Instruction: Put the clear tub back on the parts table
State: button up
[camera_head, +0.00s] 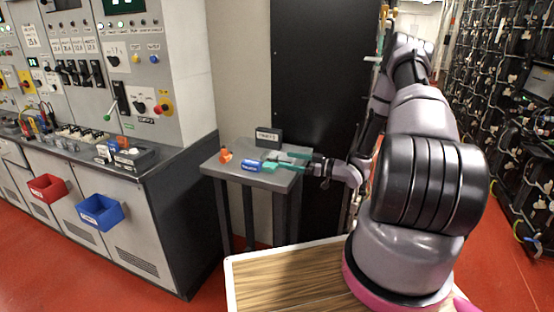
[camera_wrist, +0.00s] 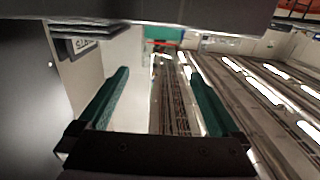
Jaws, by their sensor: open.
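The grey parts table (camera_head: 226,168) stands in the middle of the head view, against the wall. My gripper (camera_head: 276,160) reaches in from the right, low over the table's right part. In the wrist view my gripper (camera_wrist: 158,73) shows two teal fingers spread apart, with nothing clearly held between them. I cannot make out the clear tub for certain. A faint greyish patch shows near the fingertips in the head view, but I cannot tell whether it is the tub.
A dark labelled block (camera_head: 268,137) stands at the table's back. An orange item (camera_head: 225,155) and a blue item (camera_head: 251,166) lie on the table. A control console (camera_head: 120,160) with red (camera_head: 47,188) and blue (camera_head: 99,212) bins is at left. Battery racks (camera_head: 510,110) line the right.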

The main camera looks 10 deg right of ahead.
jog(key=w+d+r+m+h, duration=0.2)
jog(key=w+d+r+h, duration=0.15)
jog(key=r+h, duration=0.2)
jog(key=w+d+r+m+h, duration=0.1)
jog(key=w+d+r+h, duration=0.3)
jog(key=r, duration=0.3)
jog(key=s+d+r+m+h, duration=0.2)
jog(key=s+r+h, duration=0.1)
jog(key=r, duration=0.5)
jog(key=s+d+r+m+h, duration=0.1)
jog(key=s+r+m+h, duration=0.25)
jog(key=r, duration=0.35)
jog(key=s+a+r+m+g, duration=0.1)
jog(key=s+a+r+m, duration=0.1)
jog(key=s+r, duration=0.4)
jog(key=s+a+r+m+g, duration=0.1)
jog(key=s+r+m, duration=0.15)
jog(key=s, duration=0.55)
jog(key=s+a+r+m+y, duration=0.1)
jog(key=s+a, duration=0.3)
jog(key=s, duration=0.4)
jog(key=s+a+r+m+g+y, duration=0.1)
jog(key=s+a, duration=0.3)
jog(key=s, duration=0.5)
jog(key=shift+a+r+g+y, duration=0.3)
jog(key=shift+a+y, duration=0.1)
jog(key=shift+y, duration=0.4)
